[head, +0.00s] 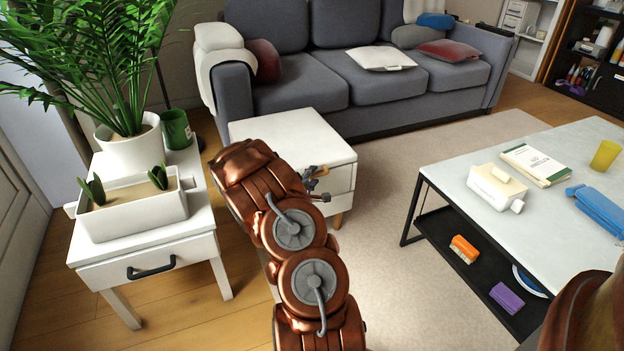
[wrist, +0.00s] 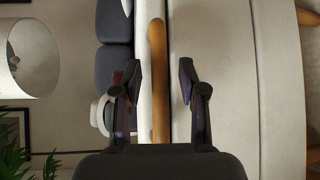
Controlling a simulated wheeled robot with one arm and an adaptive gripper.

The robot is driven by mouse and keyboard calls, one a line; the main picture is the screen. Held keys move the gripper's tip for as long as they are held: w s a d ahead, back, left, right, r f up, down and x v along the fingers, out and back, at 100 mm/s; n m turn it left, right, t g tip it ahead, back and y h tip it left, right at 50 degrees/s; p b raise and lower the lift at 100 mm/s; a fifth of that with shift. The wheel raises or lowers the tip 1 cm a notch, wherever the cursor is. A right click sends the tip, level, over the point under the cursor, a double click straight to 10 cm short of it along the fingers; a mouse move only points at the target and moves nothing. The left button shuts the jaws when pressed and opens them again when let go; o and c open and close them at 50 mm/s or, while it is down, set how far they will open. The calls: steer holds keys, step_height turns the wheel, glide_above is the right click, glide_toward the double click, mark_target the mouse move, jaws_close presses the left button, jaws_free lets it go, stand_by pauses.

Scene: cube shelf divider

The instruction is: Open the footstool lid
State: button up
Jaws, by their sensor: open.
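The footstool (head: 295,135) is a white box on wooden legs, in front of the sofa in the head view. Its lid lies flat and shut. In the wrist view, turned on its side, a wooden strip (wrist: 157,38) runs along the seam between the lid edge (wrist: 143,30) and the front panel (wrist: 215,60). My gripper (wrist: 159,80) is open, one finger on each side of the strip; I cannot tell whether either touches. In the head view my arm hides the footstool's near left side, and only part of the gripper (head: 317,183) shows.
A white side table (head: 150,250) with a planter (head: 135,215) and potted plant stands left. A coffee table (head: 480,150) with several items stands right. The grey sofa (head: 300,95) is behind. Bare rug (head: 400,180) lies between footstool and coffee table.

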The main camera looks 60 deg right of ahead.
steer(key=shift+c, duration=0.3)
jaws_close()
stand_by(0.5)
